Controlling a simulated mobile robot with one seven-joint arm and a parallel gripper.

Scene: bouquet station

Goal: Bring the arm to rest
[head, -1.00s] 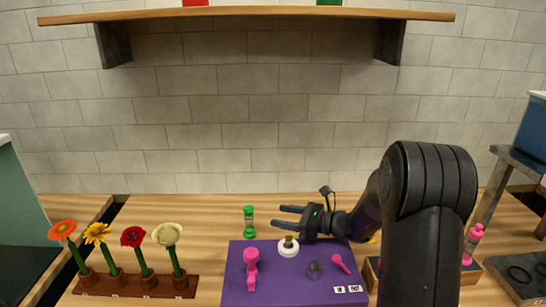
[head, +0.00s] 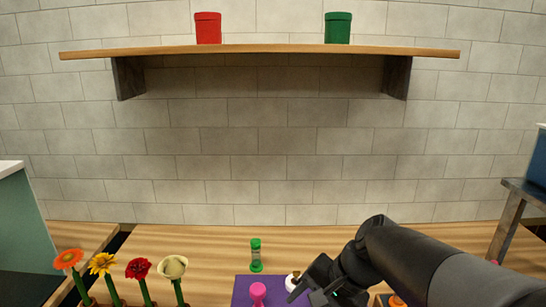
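My arm reaches in from the lower right. My gripper (head: 306,294) points down and to the left at the bottom edge of the head view, over the purple mat (head: 242,288). Its fingers look apart with nothing held between them, though the picture's edge cuts them close. A white round item (head: 291,283) on the mat shows just left of the gripper, partly covered by it.
Several flowers (head: 138,268) stand at left. A shelf (head: 260,49) above holds a red canister (head: 208,28) and a green canister (head: 338,28).

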